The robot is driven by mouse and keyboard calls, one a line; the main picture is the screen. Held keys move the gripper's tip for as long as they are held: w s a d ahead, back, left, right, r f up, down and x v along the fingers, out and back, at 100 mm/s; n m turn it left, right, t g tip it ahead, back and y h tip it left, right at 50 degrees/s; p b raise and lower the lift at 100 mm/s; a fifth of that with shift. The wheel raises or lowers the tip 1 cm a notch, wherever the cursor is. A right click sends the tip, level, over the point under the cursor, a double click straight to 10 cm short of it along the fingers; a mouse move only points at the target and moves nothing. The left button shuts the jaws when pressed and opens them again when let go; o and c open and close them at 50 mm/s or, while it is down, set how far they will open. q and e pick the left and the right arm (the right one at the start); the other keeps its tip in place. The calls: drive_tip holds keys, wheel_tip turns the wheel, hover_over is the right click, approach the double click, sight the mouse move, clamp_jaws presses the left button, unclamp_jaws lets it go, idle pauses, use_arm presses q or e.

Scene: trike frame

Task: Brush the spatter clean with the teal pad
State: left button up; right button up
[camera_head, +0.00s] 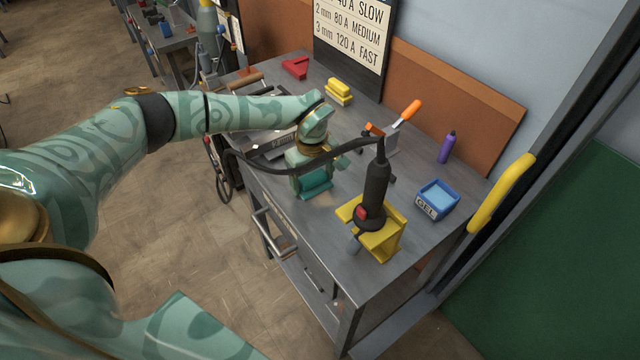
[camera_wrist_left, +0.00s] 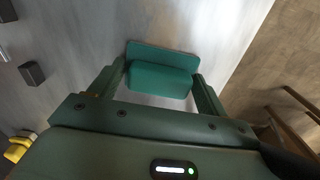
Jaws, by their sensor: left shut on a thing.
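The teal pad (camera_head: 317,186) is at the front edge area of the grey workbench (camera_head: 300,215). My left gripper (camera_head: 308,172) is above it and shut on it. In the left wrist view the teal pad (camera_wrist_left: 160,78) sits between the two fingers of my left gripper (camera_wrist_left: 160,88), with its wider flat part beyond its block. Its underside is hidden, so I cannot tell whether it touches the bench top. I cannot make out the spatter clearly in either view. My right gripper is not in view.
A blue gel tub (camera_head: 437,199), purple bottle (camera_head: 447,147), orange-handled tool (camera_head: 411,110), yellow blocks (camera_head: 339,91) and red piece (camera_head: 296,67) stand farther off.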

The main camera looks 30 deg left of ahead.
use_arm(q)
drive_tip(key=shift+w+a+f+b, duration=0.1)
drive_tip(key=shift+w+a+b, duration=0.25)
drive_tip(key=shift+a, duration=0.6)
drive_tip(key=shift+w+a+f+b, duration=0.15)
drive_tip(key=shift+w+a, duration=0.25)
drive_tip(key=shift+a, duration=0.5)
drive_tip(key=shift+r, duration=0.1)
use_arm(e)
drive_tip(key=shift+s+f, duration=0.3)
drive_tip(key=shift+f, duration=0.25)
use_arm(q)
wheel_tip(320, 180, up, 6)
drive_tip(key=p, duration=0.4)
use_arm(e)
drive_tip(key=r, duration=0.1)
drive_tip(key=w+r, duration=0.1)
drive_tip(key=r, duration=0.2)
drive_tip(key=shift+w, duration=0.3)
use_arm(q)
wheel_tip(320, 180, up, 3)
drive_tip(key=p, duration=0.2)
drive_tip(key=shift+p, duration=0.3)
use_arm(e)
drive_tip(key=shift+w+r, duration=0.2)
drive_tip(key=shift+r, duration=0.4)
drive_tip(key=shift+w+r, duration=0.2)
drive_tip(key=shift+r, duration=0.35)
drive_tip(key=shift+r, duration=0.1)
